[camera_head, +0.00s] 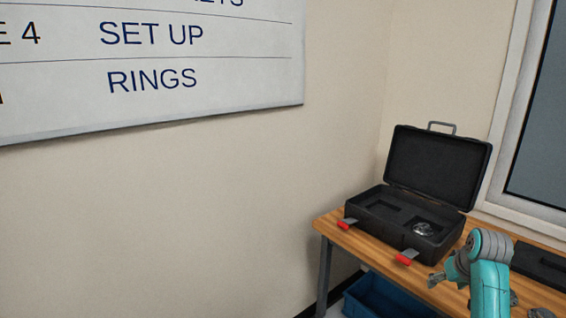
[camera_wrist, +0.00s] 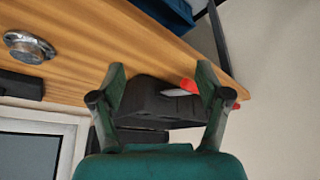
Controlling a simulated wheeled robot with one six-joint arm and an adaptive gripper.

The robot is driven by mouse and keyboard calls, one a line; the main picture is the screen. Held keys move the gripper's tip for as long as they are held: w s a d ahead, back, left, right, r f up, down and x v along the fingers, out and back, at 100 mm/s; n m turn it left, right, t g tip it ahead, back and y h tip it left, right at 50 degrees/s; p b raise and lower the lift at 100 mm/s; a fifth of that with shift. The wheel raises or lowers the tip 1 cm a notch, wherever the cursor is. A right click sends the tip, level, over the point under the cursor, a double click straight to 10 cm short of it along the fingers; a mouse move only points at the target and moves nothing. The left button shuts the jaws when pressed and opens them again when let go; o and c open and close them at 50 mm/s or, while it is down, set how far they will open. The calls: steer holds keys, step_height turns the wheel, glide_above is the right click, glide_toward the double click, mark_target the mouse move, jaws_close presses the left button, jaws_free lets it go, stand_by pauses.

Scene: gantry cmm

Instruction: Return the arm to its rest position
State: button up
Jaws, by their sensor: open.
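My teal and grey arm rises at the lower right of the head view, over the wooden bench (camera_head: 340,232). My gripper (camera_head: 436,281) is at its end, in front of the bench-top case. In the wrist view my gripper (camera_wrist: 161,75) has its two fingers spread apart with nothing held between them. The black case (camera_head: 438,166) stands open on the bench, its lid up. In the wrist view the case (camera_wrist: 158,105) shows beyond the fingers, apart from them as far as I can tell.
A round metal part (camera_head: 424,229) sits in the case. Another round metal part (camera_wrist: 28,46) stands on the bench. A second dark case (camera_head: 540,262) lies at the right. A blue bin (camera_head: 375,298) is below the bench. A wall sign (camera_head: 150,70) hangs left; a window (camera_head: 545,120) is right.

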steer(key=s+a+f+t, duration=0.1)
steer(key=s+a+f, duration=0.6)
steer(key=f, duration=0.4)
steer(key=s+a+f+t, duration=0.2)
steer(key=s+a+f, duration=0.45)
steer(key=f, duration=0.55)
steer(key=s+a+f+t, duration=0.1)
steer(key=s+a, duration=0.3)
steer(key=s, duration=0.5)
steer(key=s+a+f+t, duration=0.15)
steer(key=s+a, duration=0.25)
steer(key=s, duration=0.5)
steer(key=s+a+r+t, duration=0.2)
steer(key=s+r, duration=0.7)
steer(key=s, duration=0.3)
steer(key=s+a+r+n+t, duration=0.1)
steer(key=s+a+r+t, duration=0.1)
steer(key=s+r, duration=0.8)
steer(key=s+a, duration=0.1)
steer(key=s, duration=0.2)
steer(key=shift+s+a+y, duration=0.2)
steer(key=shift+s+y, duration=0.1)
steer(key=shift+y, duration=0.1)
